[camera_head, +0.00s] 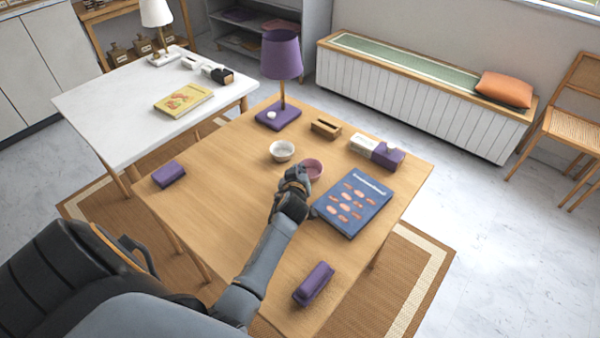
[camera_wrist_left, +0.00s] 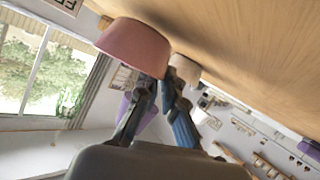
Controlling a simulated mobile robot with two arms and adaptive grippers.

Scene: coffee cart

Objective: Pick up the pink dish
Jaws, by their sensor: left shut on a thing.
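The pink dish (camera_head: 314,169) is a small round bowl over the wooden table (camera_head: 225,200), between the white bowl and the blue book. It also shows large in the left wrist view (camera_wrist_left: 135,45), its rim at the fingertips. My left gripper (camera_head: 299,174) reaches in from the left and is shut on the dish's near-left edge. In the left wrist view my left gripper (camera_wrist_left: 160,84) has its fingers together at the rim. I cannot tell whether the dish is clear of the tabletop. My right gripper is not in view.
A white bowl (camera_head: 281,151) stands close behind the dish. A blue book (camera_head: 353,203) lies to the right. A purple lamp (camera_head: 281,58), a wooden holder (camera_head: 325,129) and a white-and-purple box (camera_head: 376,152) stand behind. The table's left part is mostly clear.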

